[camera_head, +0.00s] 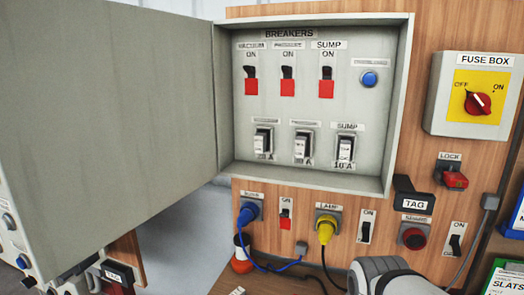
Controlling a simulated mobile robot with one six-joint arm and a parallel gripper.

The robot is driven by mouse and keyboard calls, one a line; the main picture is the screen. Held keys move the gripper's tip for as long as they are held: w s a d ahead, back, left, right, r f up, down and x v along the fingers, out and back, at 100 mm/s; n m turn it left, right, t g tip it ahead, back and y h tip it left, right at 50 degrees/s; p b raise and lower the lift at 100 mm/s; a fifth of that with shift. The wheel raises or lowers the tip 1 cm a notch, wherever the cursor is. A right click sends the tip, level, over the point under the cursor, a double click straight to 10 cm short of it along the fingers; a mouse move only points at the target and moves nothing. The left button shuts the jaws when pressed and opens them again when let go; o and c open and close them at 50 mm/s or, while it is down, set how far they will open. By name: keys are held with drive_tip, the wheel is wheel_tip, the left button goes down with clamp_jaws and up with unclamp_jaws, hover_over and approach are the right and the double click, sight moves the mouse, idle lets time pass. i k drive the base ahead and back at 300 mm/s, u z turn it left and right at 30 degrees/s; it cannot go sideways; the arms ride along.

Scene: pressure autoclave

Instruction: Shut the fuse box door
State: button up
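A grey cabinet (399,112) labelled BREAKERS hangs open on the wooden panel. Its grey door (110,125) is swung wide out to the left, hinged at the cabinet's left edge, and fills the left of the view. Inside are three upper breakers with red parts (287,88), three lower fuse units (346,147) and a blue button (369,79). To the right, a smaller box labelled FUSE BOX (440,92) carries a red rotary knob (478,103) between OFF and ON. A grey part of my arm shows at the bottom edge; my gripper's fingers are not visible.
Below the cabinet are a blue plug (247,213), a yellow plug (325,230) with hanging cables, and several switches. Equipment partly shows behind the door at lower left.

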sight(107, 114)
drive_tip(key=z, duration=2.95)
drive_tip(key=k, duration=1.8)
drive_tip(key=u, duration=2)
